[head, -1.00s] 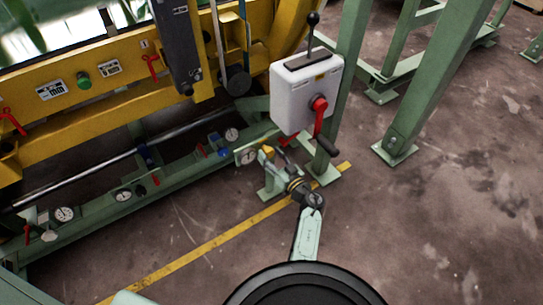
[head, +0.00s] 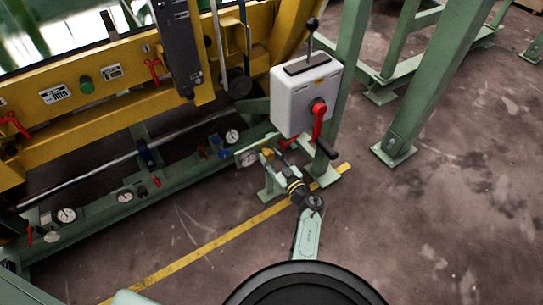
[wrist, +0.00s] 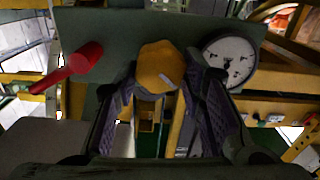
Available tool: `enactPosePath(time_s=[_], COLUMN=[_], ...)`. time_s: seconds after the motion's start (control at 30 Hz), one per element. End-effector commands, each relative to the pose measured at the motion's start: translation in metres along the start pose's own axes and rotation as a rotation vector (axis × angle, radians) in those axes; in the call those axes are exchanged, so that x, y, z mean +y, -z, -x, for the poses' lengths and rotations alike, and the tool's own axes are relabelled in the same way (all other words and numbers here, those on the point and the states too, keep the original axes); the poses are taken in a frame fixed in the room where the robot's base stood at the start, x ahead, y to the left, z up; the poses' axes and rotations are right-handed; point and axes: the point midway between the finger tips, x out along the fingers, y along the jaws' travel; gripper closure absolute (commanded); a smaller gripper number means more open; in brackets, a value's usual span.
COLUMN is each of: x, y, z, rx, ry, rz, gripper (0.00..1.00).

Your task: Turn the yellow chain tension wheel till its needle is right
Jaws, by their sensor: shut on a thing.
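The yellow chain tension wheel (wrist: 160,66) shows in the wrist view between the two finger pads of my gripper (wrist: 158,95). My gripper is shut on it. In the wrist view a round white dial (wrist: 229,60) with dark marks sits just right of the wheel; its needle is too small to read. In the head view my gripper (head: 277,165) reaches low to the machine's right end, and the dial (head: 248,158) shows just left of it. The wheel is mostly hidden by my gripper there.
A red lever (wrist: 68,68) stands left of the wheel in the wrist view. A white box (head: 305,95) with a red crank (head: 319,120) stands above my gripper. Several other dials line the green rail (head: 180,170) to the left.

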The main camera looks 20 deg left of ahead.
Motion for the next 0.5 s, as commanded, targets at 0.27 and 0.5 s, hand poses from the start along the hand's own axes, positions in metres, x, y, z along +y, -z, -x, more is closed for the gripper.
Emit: enactPosePath(time_s=[0.27, 0.5], x=[-0.0009, -0.001], y=[-0.0007, -0.0011], z=[0.0006, 0.0006], rx=[-0.001, -0.001], ry=[0.0, 0.0], rz=[0.181, 0.189], gripper=[0.91, 0.91])
